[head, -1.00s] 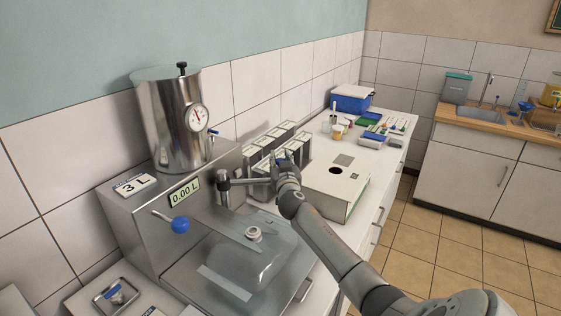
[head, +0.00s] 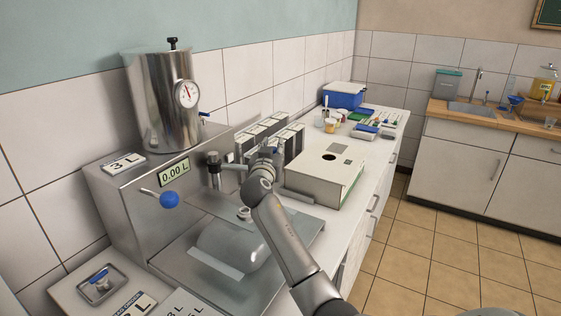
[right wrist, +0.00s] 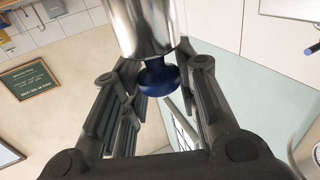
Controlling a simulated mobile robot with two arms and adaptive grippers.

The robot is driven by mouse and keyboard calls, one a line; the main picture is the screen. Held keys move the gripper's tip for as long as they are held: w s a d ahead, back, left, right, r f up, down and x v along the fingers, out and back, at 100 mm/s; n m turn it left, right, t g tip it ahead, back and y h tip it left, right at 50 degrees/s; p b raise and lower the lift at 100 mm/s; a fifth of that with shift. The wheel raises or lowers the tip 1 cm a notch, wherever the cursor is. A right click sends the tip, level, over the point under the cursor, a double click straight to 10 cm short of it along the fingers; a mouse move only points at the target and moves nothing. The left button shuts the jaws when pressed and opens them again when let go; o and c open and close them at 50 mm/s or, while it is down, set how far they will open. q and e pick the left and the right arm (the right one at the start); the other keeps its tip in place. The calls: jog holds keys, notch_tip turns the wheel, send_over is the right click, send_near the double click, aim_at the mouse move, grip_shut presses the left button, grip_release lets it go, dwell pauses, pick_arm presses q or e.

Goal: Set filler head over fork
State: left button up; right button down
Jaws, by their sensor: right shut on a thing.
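The filler head is a shiny metal cylinder (right wrist: 143,25) with a dark blue knob (right wrist: 160,78), seen between my fingers in the right wrist view. My right gripper (head: 263,155) is shut on it; in the head view the gripper mostly hides it. A metal swing arm (head: 232,167) joins it to a post on the filling machine (head: 120,205). The fork is a flat metal plate (head: 208,202) jutting from the machine, with the white spout (head: 244,212) of a clear bag (head: 228,245) at its outer end. The gripper is behind and right of the spout, not above it.
A steel tank (head: 165,105) with a gauge stands on the machine, whose display (head: 174,171) reads 0.00 L. A blue-knobbed lever (head: 169,199) sticks out in front. A white box (head: 325,180) and several upright packs (head: 287,142) stand close beyond the gripper.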

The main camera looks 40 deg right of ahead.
jog(key=s+a+m+g+h+b, duration=0.4)
jog(key=a+m+g+b, duration=0.2)
jog(key=b, duration=0.5)
jog(key=shift+s+a+g+b, duration=0.15)
jog(key=shift+a+g+b, duration=0.2)
jog(key=shift+a+g, duration=0.8)
jog(key=shift+a+r, duration=0.1)
jog(key=shift+a, duration=0.05)
jog(key=c, duration=1.1)
grip_release()
jog(key=shift+c, duration=0.2)
jog(key=v, duration=1.2)
